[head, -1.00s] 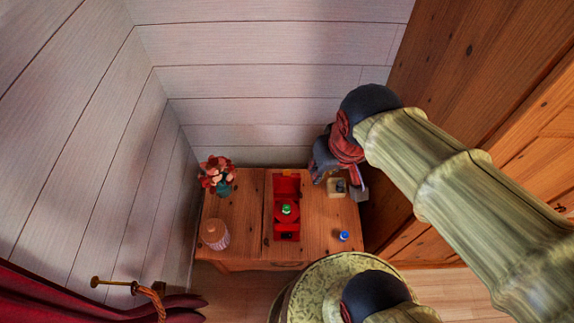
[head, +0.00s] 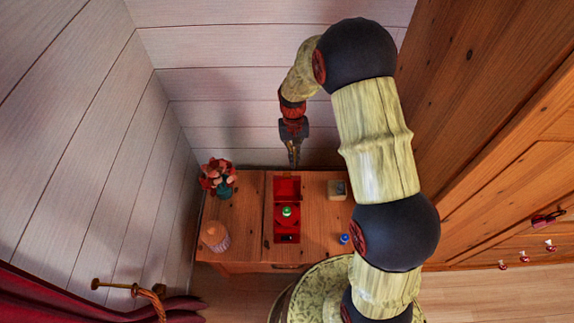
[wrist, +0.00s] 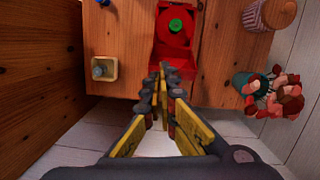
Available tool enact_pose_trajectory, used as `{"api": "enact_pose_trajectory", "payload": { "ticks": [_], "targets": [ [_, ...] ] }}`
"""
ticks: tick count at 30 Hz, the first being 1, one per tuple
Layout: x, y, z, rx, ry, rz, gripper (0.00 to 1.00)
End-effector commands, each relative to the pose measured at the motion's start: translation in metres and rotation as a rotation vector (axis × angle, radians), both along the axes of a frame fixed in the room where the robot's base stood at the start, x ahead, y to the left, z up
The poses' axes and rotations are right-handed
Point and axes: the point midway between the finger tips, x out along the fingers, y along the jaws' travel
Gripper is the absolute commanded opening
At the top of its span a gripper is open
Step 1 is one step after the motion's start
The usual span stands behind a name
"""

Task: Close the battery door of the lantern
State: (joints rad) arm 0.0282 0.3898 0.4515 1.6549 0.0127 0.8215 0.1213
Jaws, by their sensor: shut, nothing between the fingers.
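The lantern (head: 287,225) is a red box lying on the wooden table, with a green round part (head: 287,211) on it. A red panel that looks like the battery door (head: 287,187) stands open at its far end. The lantern also shows in the wrist view (wrist: 160,42), with the door (wrist: 186,66) toward my fingers. My gripper (head: 294,164) points down, just beyond the door's far edge, shut and empty. In the wrist view my fingertips (wrist: 171,70) overlap the door in the picture; I cannot tell whether they touch it.
The table (head: 240,235) also holds a small pale square box (head: 337,190), a blue item (head: 344,239), a pinkish ribbed jar (head: 214,236) and a flower vase (head: 224,190). A plank wall (head: 230,110) stands behind; a wooden cabinet (head: 480,150) is at the right.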

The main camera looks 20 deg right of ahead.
Motion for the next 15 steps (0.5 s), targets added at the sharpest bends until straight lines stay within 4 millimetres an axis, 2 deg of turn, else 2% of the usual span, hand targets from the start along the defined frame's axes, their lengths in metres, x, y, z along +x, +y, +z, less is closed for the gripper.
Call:
{"api": "enact_pose_trajectory", "payload": {
  "ticks": [1,4,6,10,15],
  "targets": [
    [0.011,-0.001,-0.02,-0.002,0.004,-0.015,0.0],
    [0.038,-0.001,-0.044,-0.007,-0.015,-0.047,0.0],
    [0.059,-0.002,-0.046,-0.009,-0.048,-0.067,0.0],
    [0.095,-0.002,-0.032,-0.013,-0.12,-0.105,0.0],
    [0.096,-0.002,-0.04,-0.016,-0.127,-0.142,0.0]
  ]
}}
